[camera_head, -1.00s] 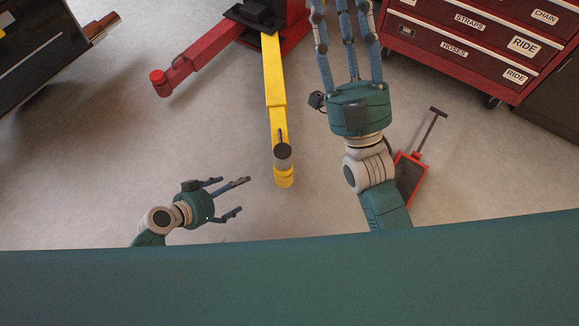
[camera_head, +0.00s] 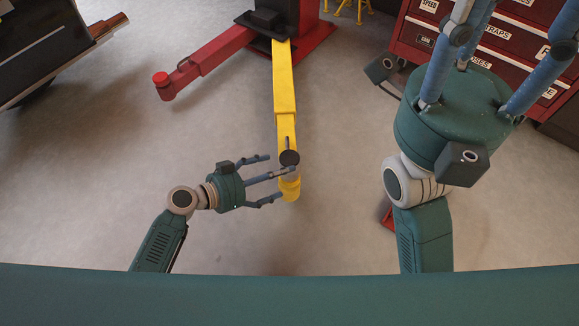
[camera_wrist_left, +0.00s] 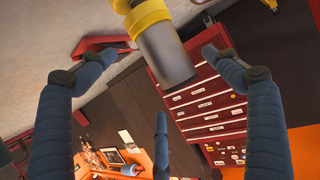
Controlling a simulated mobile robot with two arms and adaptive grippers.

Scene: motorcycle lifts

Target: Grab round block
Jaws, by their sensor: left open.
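In the left wrist view the block (camera_wrist_left: 165,55) hangs from a yellow collar, between and beyond my spread fingers. My left gripper (camera_head: 276,177) is open, with its fingers pointing right around the end of the yellow arm. One finger overlaps the area just under the block; contact cannot be told. My right gripper (camera_head: 478,60) is raised at the right, its fingertips cut off by the top edge.
A red lift arm (camera_head: 205,62) reaches left from the lift's base. A red tool cabinet (camera_head: 420,50) stands at the back right, partly behind my right arm. A dark table-like structure (camera_head: 50,45) is at the upper left. The grey floor between is clear.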

